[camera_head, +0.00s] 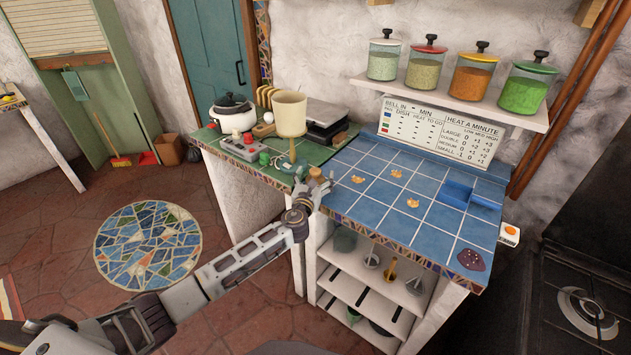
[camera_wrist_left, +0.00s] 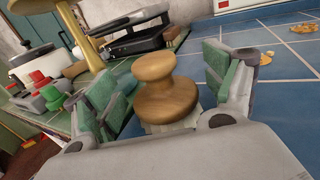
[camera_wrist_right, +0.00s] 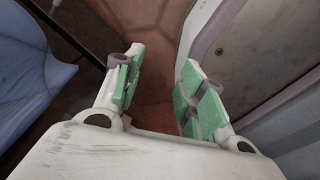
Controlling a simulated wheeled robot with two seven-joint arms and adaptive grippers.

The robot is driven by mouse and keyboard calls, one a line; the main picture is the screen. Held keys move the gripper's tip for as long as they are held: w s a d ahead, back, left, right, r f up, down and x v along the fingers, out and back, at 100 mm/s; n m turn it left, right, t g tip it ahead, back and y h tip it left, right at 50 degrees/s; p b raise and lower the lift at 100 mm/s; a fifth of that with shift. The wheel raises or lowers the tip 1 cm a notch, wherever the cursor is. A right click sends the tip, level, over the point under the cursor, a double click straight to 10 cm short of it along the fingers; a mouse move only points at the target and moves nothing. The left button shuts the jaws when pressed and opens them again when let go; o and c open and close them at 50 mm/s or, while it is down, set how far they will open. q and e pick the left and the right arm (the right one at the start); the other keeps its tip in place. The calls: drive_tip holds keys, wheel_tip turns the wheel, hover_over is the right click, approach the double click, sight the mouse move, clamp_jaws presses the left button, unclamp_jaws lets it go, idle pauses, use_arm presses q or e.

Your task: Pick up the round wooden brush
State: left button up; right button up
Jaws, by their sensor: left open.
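The round wooden brush (camera_head: 316,173) stands near the left front edge of the blue tiled counter in the head view. In the left wrist view its turned wooden knob (camera_wrist_left: 166,92) is between the two green-padded fingers. My left gripper (camera_head: 314,185) is open around the brush, with a gap showing beside the knob. The brush's lower part is mostly hidden by my gripper. My right gripper shows only in the right wrist view (camera_wrist_right: 163,75); it is open and empty, away from the counter.
A beige lamp-like stand (camera_head: 290,115), a control box with knobs (camera_head: 240,148) and a white pot (camera_head: 233,113) are on the green counter to the left. Crumbs (camera_head: 391,187) and a blue dustpan-like tray (camera_head: 468,195) lie on the blue tiles. Jars (camera_head: 472,78) stand on the shelf.

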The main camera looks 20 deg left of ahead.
use_arm(q)
drive_tip(key=shift+w, duration=0.15)
idle(0.3)
drive_tip(key=c, duration=1.1)
drive_tip(key=shift+c, duration=0.2)
